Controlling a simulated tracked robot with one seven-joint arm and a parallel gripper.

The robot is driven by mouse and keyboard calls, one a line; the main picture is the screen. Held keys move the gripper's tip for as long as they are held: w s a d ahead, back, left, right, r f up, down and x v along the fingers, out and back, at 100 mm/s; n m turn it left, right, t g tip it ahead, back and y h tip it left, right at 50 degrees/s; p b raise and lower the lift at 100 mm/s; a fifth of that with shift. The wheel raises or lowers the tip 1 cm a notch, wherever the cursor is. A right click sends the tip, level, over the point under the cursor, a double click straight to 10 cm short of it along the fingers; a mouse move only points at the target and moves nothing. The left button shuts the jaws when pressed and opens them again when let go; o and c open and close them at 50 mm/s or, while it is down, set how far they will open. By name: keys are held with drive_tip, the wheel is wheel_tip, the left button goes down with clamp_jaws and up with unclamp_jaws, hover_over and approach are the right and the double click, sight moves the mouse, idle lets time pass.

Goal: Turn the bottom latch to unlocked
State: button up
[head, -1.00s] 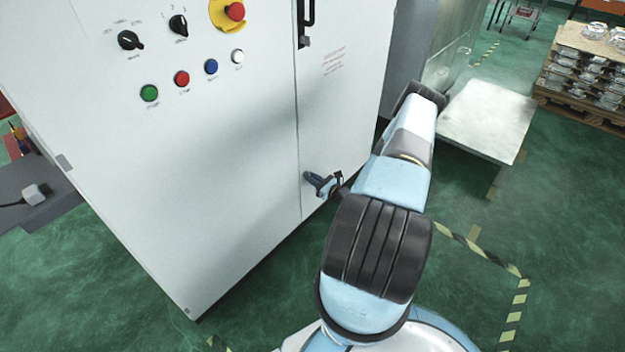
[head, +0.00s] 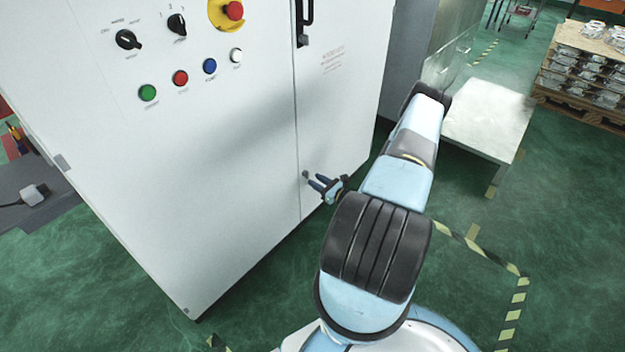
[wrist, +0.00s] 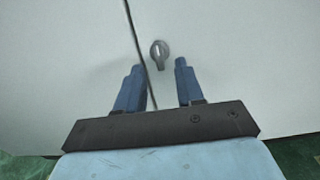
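The bottom latch (wrist: 159,54) is a small grey round fitting with a raised grip, low on the white cabinet door. In the wrist view it lies just right of the dark door seam. In the head view the latch (head: 305,175) shows small, just beyond my fingertips. My gripper (wrist: 157,66) is open, with its blue fingers spread and the latch ahead between them in the picture. In the head view my gripper (head: 313,180) points at the latch and appears a little apart from it. Nothing is between the fingers. The grip looks roughly upright in the wrist view.
The white cabinet (head: 200,190) carries knobs, coloured buttons and a red emergency stop (head: 234,11). A black handle (head: 304,20) is higher on the door. A metal table (head: 487,118) and a pallet of castings (head: 585,75) stand right. Green floor is clear in front.

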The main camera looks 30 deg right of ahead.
drive_tip(key=v, duration=1)
drive_tip(key=shift+s, duration=0.3)
drive_tip(key=w+a+r+n+g+y, duration=0.25)
drive_tip(key=r+n, duration=0.25)
drive_tip(key=r, duration=0.4)
drive_tip(key=w+a+r+n+g+y, duration=0.15)
drive_tip(key=a+r+n+g, duration=0.25)
drive_tip(key=r, duration=0.5)
drive_tip(key=w+a+r+n+g+y, duration=0.25)
drive_tip(key=r+n+g, duration=0.2)
drive_tip(key=r, duration=0.35)
drive_tip(key=s+a+r+n+g+h, duration=0.25)
drive_tip(key=a+r+n, duration=0.2)
drive_tip(key=r, duration=0.45)
drive_tip(key=s+a+r+n+g+h, duration=0.1)
drive_tip(key=s+a+r+n+g, duration=0.25)
drive_tip(key=a+r, duration=0.4)
drive_tip(key=s+a+r+n+t+h, duration=0.2)
drive_tip(key=s+r+n+h, duration=0.2)
drive_tip(key=s+r, duration=0.6)
drive_tip(key=s+a+r+n+t+h, duration=0.2)
drive_tip(key=s+r+n+h, duration=0.3)
drive_tip(key=s+r, duration=0.6)
drive_tip(key=shift+a+n+t, duration=0.35)
drive_tip(key=shift+n+t, duration=0.3)
drive_tip(key=shift+t, duration=0.15)
